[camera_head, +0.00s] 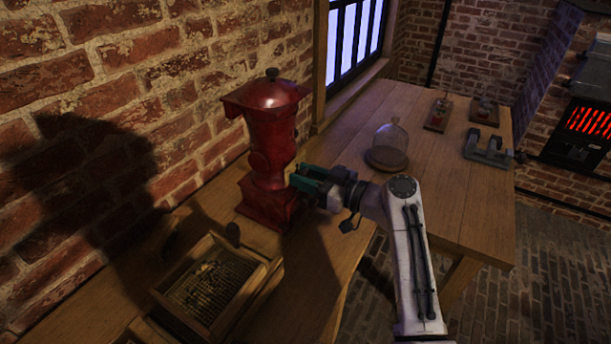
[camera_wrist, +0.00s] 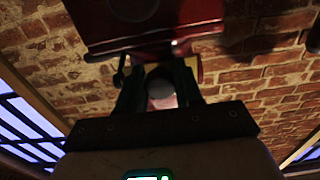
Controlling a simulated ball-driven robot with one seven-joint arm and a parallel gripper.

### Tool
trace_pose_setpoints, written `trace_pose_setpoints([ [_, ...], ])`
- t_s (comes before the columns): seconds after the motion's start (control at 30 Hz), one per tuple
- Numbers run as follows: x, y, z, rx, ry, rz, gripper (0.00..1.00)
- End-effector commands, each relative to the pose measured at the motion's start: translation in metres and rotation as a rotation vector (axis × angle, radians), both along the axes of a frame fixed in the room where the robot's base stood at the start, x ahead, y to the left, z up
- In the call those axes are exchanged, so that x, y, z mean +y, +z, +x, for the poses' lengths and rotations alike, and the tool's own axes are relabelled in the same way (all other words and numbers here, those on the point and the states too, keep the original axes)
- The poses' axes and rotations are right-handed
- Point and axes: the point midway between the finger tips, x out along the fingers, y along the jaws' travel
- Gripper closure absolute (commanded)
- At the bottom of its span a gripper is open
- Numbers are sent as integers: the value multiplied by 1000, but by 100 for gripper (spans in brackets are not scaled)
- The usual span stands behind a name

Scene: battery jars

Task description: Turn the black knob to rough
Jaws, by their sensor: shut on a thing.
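A red cast mill (camera_head: 270,150) with a lidded top stands on the wooden bench against the brick wall. Its body also shows in the wrist view (camera_wrist: 110,28). My gripper (camera_head: 298,180) reaches from the right against the mill's side, at the height of its narrow middle. In the wrist view my gripper (camera_wrist: 160,92) is shut on a dark round knob (camera_wrist: 161,88), with one finger on each side. The knob is hidden in the head view. Any rough marking is too small or dark to tell.
A wooden tray with a mesh floor (camera_head: 255,262) holds small bits on the bench. A glass dome (camera_head: 388,147) stands on the table at right. Beyond it are small boards with red parts (camera_head: 438,114) and a grey clamp-like tool (camera_head: 488,149). A glowing heater (camera_head: 588,122) is at far right.

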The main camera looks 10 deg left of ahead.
Motion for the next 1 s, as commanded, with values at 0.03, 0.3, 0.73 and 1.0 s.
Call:
trace_pose_setpoints([
  [0.03, 0, 0, 0, 0, -1, 0, 96],
  [0.3, 0, -1, 0, 27, -1, 10, 96],
  [0.73, 0, -2, 0, 297, -1, 109, 96],
  [1.0, 0, 0, 0, 538, -2, 196, 96],
])
